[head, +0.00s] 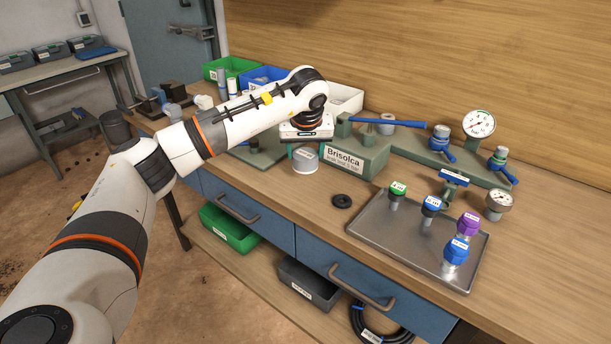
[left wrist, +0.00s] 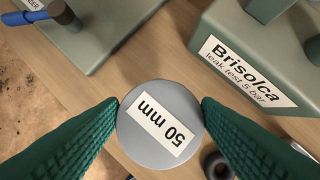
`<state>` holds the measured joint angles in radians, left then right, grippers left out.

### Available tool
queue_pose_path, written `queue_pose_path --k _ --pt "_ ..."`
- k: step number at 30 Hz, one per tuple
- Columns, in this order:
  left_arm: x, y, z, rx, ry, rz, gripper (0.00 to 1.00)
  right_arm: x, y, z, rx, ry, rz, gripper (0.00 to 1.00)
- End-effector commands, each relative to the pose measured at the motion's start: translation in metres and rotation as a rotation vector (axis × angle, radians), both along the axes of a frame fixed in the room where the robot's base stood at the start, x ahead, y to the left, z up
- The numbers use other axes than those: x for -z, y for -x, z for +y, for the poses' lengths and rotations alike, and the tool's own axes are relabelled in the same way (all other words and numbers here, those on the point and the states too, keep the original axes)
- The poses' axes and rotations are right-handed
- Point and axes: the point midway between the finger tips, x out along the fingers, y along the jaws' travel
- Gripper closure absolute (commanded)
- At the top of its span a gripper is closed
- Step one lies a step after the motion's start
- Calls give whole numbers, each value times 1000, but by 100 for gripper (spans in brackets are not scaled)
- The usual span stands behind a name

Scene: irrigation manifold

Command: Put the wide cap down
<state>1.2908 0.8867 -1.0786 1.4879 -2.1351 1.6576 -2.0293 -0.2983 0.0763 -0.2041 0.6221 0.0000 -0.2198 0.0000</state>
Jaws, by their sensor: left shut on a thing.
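The wide cap (head: 305,160) is a grey-white round cap near the bench's front edge, left of the Brisolca block. In the left wrist view its top (left wrist: 160,125) carries a label reading "50 mm". My left gripper (head: 305,147) comes down on it from above, and in the left wrist view its green fingers (left wrist: 160,112) touch the cap on both sides. The gripper is shut on the cap. The cap is upright; I cannot tell whether its underside touches the bench top. My right gripper is not in view.
The green Brisolca block (head: 352,152) stands close right of the cap. A black ring (head: 341,201) lies in front of it. A metal tray (head: 400,240) with several coloured-top fittings is further right. Bare wooden bench (head: 315,190) surrounds the ring.

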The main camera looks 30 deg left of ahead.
Motion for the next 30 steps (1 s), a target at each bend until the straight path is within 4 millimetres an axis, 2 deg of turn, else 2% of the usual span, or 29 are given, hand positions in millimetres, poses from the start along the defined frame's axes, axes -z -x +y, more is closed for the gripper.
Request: queue_pose_path --k 1,8,14,25,26,29,30 --pt "8 1 0 0 -1 3 66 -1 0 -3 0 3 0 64" --pt "27 1 0 1 -1 2 66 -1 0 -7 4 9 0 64" --pt "53 1 0 1 0 1 66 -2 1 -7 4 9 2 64" --pt "58 0 -1 1 0 -1 66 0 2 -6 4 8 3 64" --pt "58 0 0 1 0 -1 39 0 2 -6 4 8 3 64" --pt "57 0 0 1 0 0 23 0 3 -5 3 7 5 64" --pt "57 0 0 1 0 0 21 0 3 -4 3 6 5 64"
